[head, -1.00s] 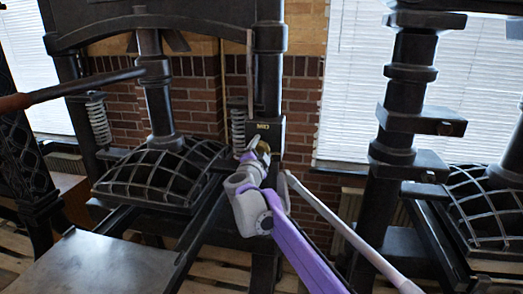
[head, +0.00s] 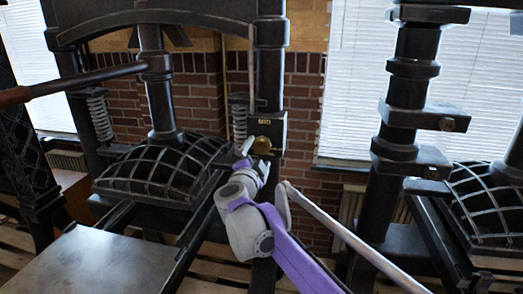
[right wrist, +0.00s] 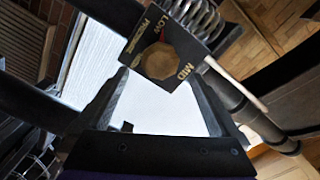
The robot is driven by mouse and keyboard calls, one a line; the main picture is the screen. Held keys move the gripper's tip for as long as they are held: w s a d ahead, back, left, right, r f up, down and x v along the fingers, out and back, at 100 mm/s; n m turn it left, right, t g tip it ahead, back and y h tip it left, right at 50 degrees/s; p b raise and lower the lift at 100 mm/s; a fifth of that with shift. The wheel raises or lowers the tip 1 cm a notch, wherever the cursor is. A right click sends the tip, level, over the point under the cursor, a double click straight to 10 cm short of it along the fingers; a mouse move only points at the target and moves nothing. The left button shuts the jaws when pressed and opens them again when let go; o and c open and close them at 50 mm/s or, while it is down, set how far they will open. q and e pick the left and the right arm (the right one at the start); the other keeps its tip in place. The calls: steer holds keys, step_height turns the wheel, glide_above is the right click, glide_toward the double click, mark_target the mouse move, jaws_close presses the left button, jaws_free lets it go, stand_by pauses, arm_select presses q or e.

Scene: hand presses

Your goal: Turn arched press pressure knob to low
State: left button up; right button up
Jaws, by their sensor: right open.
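The arched press (head: 160,22) stands at the left, a black frame with a curved top beam. Its brass pressure knob (head: 262,145) sits on a small black block on the right upright. In the right wrist view the knob (right wrist: 160,60) is a faceted brass piece on a dark plate marked LOW, MID and PRESSURE. My right gripper (head: 254,158) is open just below and in front of the knob. In the right wrist view its fingers (right wrist: 158,82) spread below the knob, with nothing between them. My left gripper is out of view.
A coil spring (head: 240,118) stands just left of the knob. A domed ribbed platen (head: 160,170) and a flat metal bed (head: 90,265) lie left of my arm. A light bar (head: 345,233) slants at the right, near a second press (head: 400,110).

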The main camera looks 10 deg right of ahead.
steer(key=v, duration=0.4)
steer(key=s+f+n+g+y+p, duration=0.1)
steer(key=s+f+n+g+y, duration=0.2)
steer(key=s, duration=1)
steer(key=s+f+n+g+y+p, duration=0.1)
steer(key=s+f+n+g+y, duration=0.3)
steer(key=s+f+n, duration=0.9)
step_height(320, 180, down, 4)
steer(key=d+y, duration=0.1)
steer(key=y, duration=0.1)
steer(key=shift+f+y+p, duration=0.25)
steer(key=shift+y+p, duration=0.05)
steer(key=shift+y, duration=0.1)
steer(key=s+d+f+g+h, duration=0.1)
steer(key=s+d+f, duration=0.1)
steer(key=s+f, duration=0.1)
steer(key=s+d+f+g+h, duration=0.1)
steer(key=s+d+f, duration=0.1)
steer(key=s+f, duration=0.1)
steer(key=s+d+f+g, duration=0.2)
steer(key=s+f, duration=0.1)
steer(key=s, duration=0.2)
steer(key=shift+s+h, duration=0.25)
steer(key=shift+h, duration=0.15)
steer(key=shift+c, duration=0.2)
